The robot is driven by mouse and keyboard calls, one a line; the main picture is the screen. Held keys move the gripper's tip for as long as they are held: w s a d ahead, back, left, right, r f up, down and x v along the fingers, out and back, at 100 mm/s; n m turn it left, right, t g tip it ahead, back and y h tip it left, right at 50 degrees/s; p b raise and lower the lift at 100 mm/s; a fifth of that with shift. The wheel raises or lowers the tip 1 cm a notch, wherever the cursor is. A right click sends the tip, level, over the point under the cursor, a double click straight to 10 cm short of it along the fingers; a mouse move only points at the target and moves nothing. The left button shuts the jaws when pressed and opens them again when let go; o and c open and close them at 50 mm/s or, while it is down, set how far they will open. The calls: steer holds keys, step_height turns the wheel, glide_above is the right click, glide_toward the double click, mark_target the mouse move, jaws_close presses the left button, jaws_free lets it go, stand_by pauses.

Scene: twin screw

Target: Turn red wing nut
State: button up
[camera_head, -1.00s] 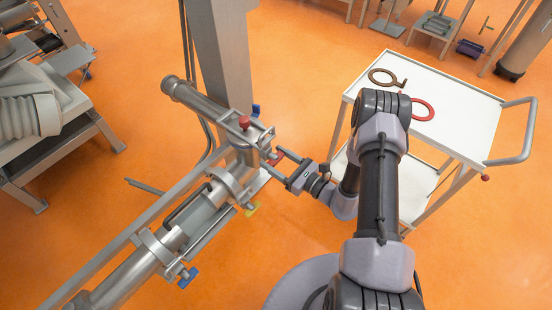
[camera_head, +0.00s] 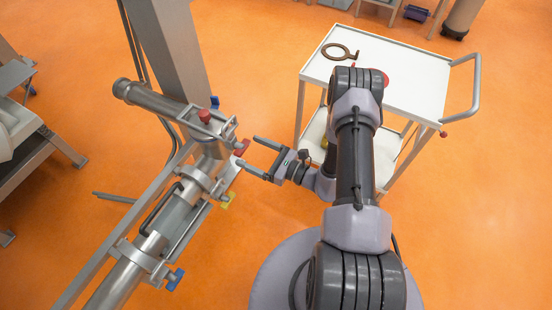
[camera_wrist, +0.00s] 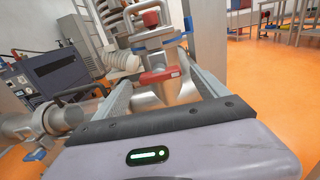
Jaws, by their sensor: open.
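The red wing nut (camera_head: 242,147) sits on the side of the clamp on the steel pipe assembly (camera_head: 205,140). In the wrist view the red wing nut (camera_wrist: 160,76) lies across the gap between my two fingers, its bar roughly level. My gripper (camera_head: 247,151) is open, its fingertips close to the nut, one on each side of it in the head view. My gripper's fingers also show in the wrist view (camera_wrist: 158,66). I cannot tell whether either finger touches the nut.
A red knob (camera_head: 204,116) stands on top of the pipe assembly. Blue (camera_head: 175,279) and yellow (camera_head: 229,201) wing nuts sit along the pipe. A white cart (camera_head: 420,85) with a brown ring tool (camera_head: 340,52) stands behind my arm. Orange floor is clear at right.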

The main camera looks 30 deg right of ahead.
steer(key=p+v, duration=0.2)
steer(key=v, duration=1.1)
steer(key=shift+s+d, duration=0.2)
steer(key=shift+s, duration=0.05)
